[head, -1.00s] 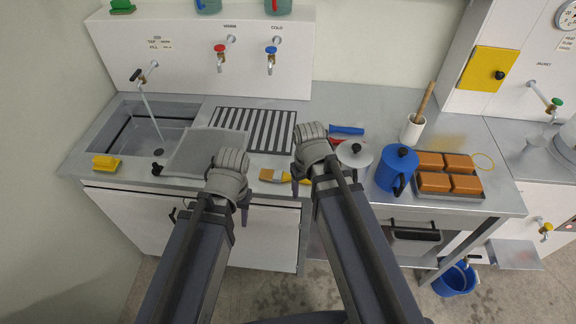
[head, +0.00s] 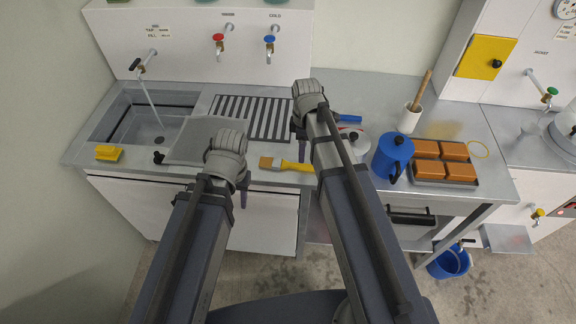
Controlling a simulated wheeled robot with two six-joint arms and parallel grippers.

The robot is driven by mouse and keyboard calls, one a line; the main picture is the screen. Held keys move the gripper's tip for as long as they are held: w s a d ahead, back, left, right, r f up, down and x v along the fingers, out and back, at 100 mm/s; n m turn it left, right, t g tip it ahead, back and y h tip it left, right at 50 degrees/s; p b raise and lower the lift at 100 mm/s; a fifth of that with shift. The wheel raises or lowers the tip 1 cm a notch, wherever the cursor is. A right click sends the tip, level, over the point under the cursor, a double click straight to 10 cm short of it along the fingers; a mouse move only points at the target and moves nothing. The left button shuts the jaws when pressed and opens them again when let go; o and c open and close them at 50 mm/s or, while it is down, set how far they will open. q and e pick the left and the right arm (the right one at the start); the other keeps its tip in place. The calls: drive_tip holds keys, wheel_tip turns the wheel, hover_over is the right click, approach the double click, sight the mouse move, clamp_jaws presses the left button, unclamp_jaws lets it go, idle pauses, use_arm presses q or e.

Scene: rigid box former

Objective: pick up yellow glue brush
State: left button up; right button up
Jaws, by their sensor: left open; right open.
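The yellow glue brush (head: 290,165) lies on the steel worktop near its front edge, between my two arms. Its tan bristles point left and its yellow handle runs right, toward my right arm. My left gripper (head: 242,190) is open and empty, left of the brush and near the counter's front edge. My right gripper (head: 298,132) is open, above the worktop just beyond the brush. The fingers of both grippers are partly hidden by their wrists.
A sink (head: 140,122) with a running tap is at left, beside a grey board (head: 190,142) and a striped rack (head: 262,112). A yellow sponge-like block (head: 108,153) is at far left. A white lidded pot (head: 355,146), blue jug (head: 391,158) and tray of orange blocks (head: 428,178) stand right.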

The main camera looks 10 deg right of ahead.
sight(301, 165)
drive_tip(key=shift+f+b, duration=0.8)
drive_tip(key=shift+f, duration=0.25)
drive_tip(key=shift+f, duration=0.1)
wheel_tip(301, 165, down, 5)
drive_tip(key=b, duration=0.5)
drive_tip(key=shift+a, duration=0.1)
clamp_jaws()
